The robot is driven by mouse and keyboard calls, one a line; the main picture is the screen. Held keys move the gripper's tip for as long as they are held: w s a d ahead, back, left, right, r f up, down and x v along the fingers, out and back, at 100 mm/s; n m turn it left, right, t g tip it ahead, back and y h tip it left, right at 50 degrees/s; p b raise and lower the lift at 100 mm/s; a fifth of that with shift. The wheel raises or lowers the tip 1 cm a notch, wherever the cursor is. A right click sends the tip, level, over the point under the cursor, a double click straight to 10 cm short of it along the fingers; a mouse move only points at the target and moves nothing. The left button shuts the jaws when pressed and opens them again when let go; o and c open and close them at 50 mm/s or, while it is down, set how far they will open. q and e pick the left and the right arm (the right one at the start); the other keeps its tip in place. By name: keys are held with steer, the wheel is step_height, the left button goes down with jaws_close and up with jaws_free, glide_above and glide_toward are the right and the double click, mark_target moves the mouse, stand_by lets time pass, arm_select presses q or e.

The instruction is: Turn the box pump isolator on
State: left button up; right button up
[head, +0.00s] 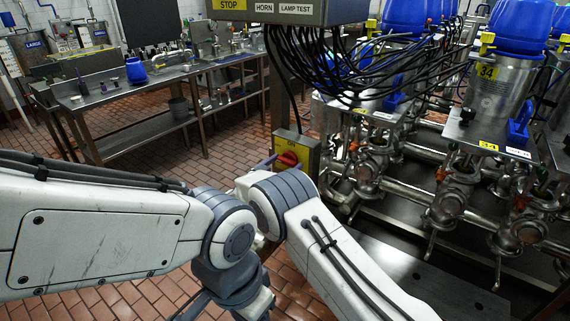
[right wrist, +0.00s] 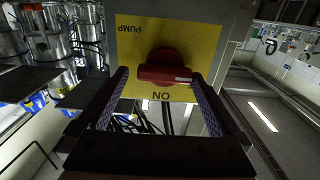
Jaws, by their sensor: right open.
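The pump isolator (head: 306,155) is a grey box with a yellow plate and a red rotary knob (head: 288,158). In the right wrist view the plate (right wrist: 204,40) appears upside down, with PUMP at the top left and ON at the bottom. The red knob (right wrist: 163,72) there lies crosswise, its white mark at the right end, not at ON. My right gripper (right wrist: 160,80) is open, with one finger beyond each end of the knob's handle; contact is not clear. In the head view my right gripper (head: 282,165) is partly hidden by my arm. My left gripper does not show clearly.
A grey control box (head: 290,12) with STOP, HORN and LAMP TEST labels hangs above, trailing black cables (head: 340,65). Pipes and valves (head: 370,165) stand close on the right. A steel bench (head: 140,92) is at back left. Open tiled floor (head: 190,160) lies between.

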steer(key=shift+a, duration=0.35)
steer(key=c, duration=1.1)
steer(key=shift+f+m+b, duration=0.2)
steer(key=shift+m+b, duration=0.2)
steer(key=shift+b, duration=0.25)
steer(key=shift+c, duration=0.2)
steer(key=m+b, duration=0.9)
steer(key=b, duration=0.2)
steer(key=m+b, duration=0.5)
steer(key=b, duration=0.1)
steer(key=shift+s+d+f+m, duration=0.15)
steer(key=shift+f+m, duration=0.15)
steer(key=shift+f, duration=0.1)
steer(key=shift+r+m+b, duration=0.15)
steer(key=shift+m+b, duration=1.15)
steer(key=shift+b, duration=0.25)
steer(key=o, duration=1.1)
steer(key=shift+r, duration=0.15)
steer(key=shift+o, duration=0.2)
